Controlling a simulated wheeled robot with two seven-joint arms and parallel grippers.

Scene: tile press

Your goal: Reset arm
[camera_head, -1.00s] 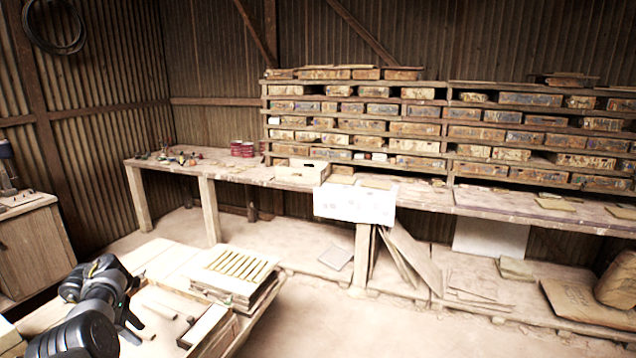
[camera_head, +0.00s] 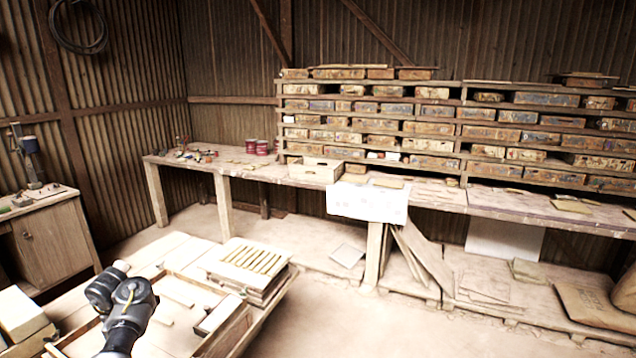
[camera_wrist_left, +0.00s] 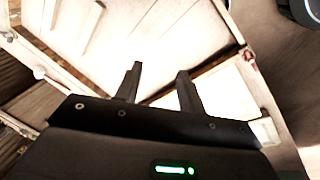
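My left arm comes in at the lower left of the head view, over the near wooden table (camera_head: 182,243). Its gripper is hidden below the frame there. In the left wrist view my left gripper (camera_wrist_left: 158,72) shows two dark fingers standing apart with a gap between them and nothing held. Beyond the fingers lies a shallow wooden tray (camera_wrist_left: 140,38) with a few loose pale strips in it. In the head view this tray (camera_head: 222,330) sits on the near table, partly behind my arm. My right gripper is in neither view.
A slatted wooden stack (camera_head: 250,262) stands at the near table's right corner. Pale blocks (camera_head: 20,314) lie at its left edge. A cabinet (camera_head: 55,240) stands at the far left. A long workbench (camera_head: 440,192) with shelves runs along the back; open floor lies before it.

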